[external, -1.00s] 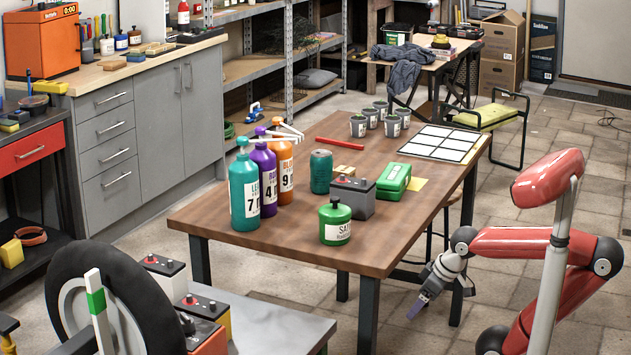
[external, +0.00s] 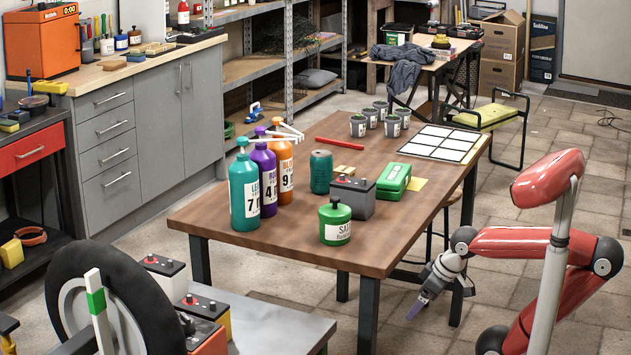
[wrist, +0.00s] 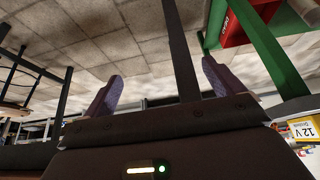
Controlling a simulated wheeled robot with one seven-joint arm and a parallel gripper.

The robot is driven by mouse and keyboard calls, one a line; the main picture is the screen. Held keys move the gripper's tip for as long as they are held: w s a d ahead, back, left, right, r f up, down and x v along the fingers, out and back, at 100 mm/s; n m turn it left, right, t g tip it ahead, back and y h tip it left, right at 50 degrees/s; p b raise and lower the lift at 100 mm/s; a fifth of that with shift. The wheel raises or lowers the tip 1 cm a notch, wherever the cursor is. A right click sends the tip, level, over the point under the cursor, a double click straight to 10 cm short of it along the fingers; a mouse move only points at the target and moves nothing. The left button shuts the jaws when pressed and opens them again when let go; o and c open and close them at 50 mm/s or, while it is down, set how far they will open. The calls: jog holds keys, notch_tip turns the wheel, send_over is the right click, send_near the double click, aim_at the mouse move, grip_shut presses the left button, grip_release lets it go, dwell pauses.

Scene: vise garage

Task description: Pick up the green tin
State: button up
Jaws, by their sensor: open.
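A green tin (external: 334,222) with a white label and a rounded knob on top stands upright near the front edge of the wooden table (external: 240,245). A dark teal ribbed can (external: 321,172) stands farther back, and a green case (external: 394,180) lies to the right; both are also green. My gripper (external: 417,305) is low beside the table's right side, below the tabletop and apart from the tin, pointing down. In the wrist view my gripper (wrist: 160,85) has its two purplish fingers spread with nothing held between them; the tin cannot be made out there.
A grey battery (external: 352,198) stands just behind the tin. Teal (external: 243,190), purple (external: 263,180) and orange (external: 286,170) pump bottles stand to its left. Several small pots (external: 358,126) and a white grid sheet (external: 440,143) lie farther back. The table's front right corner is bare.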

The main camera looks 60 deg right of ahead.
notch_tip(320, 180, up, 31)
jog(key=n+y+p, duration=0.2)
jog(key=n, duration=0.3)
send_over(339, 208)
jog(key=s+d, duration=0.2)
jog(key=s, duration=0.1)
notch_tip(339, 208, down, 5)
jog(key=shift+w+a+f+b, duration=0.2)
jog(key=shift+a+f+b, duration=0.1)
jog(key=shift+f, duration=0.2)
jog(key=x, duration=0.4)
jog(key=b+x, duration=0.1)
jog(key=x, duration=0.2)
jog(key=shift+w+a+r, duration=0.1)
jog(key=shift+a, duration=0.2)
